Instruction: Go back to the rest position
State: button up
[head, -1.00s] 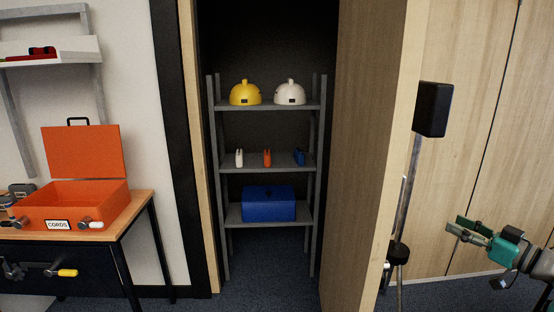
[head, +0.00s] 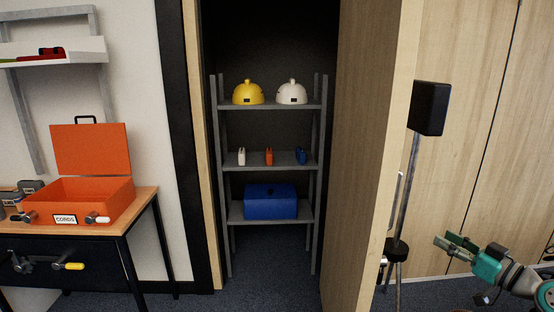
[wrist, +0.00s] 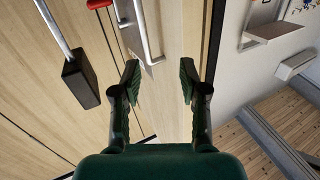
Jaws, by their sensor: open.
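My gripper (head: 457,242) is at the lower right of the head view, to the right of the open wooden door (head: 372,150). Its green-padded fingers are apart with nothing between them. In the wrist view my gripper (wrist: 160,82) is also open and empty. A metal door handle (wrist: 147,32) shows beyond the fingertips there, apart from them.
A black box on a stand (head: 429,108) is close to the door and my arm. The open cabinet holds a grey shelf (head: 268,168) with helmets and a blue box (head: 270,201). An orange case (head: 92,196) sits on a bench at the left.

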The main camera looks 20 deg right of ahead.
jog(key=w+a+f+m+h, duration=0.2)
jog(key=a+f+m, duration=0.1)
jog(key=a+f, duration=0.55)
jog(key=s+a+f+m+g+h, duration=0.1)
jog(key=s+a+f+m+g, duration=0.1)
jog(key=s+a+f, duration=0.5)
jog(key=s+a+f+m+g+h, duration=0.1)
jog(key=s+a+f+h, duration=0.15)
jog(key=a+f, duration=0.8)
jog(key=s+a+f, duration=0.4)
jog(key=s+a, duration=0.1)
jog(key=s, duration=0.3)
jog(key=s+a+r+n+y, duration=0.1)
jog(key=s+a+r, duration=0.1)
jog(key=s, duration=0.5)
jog(key=s+a+r+n, duration=0.2)
jog(key=s+a+r, duration=0.1)
jog(key=s, duration=0.4)
jog(key=s+a+r+n+y, duration=0.1)
jog(key=s+a+r+n, duration=0.1)
jog(key=s, duration=0.6)
jog(key=shift+a+r+y, duration=0.35)
jog(key=shift+a+r, duration=0.4)
jog(key=shift+a, duration=0.5)
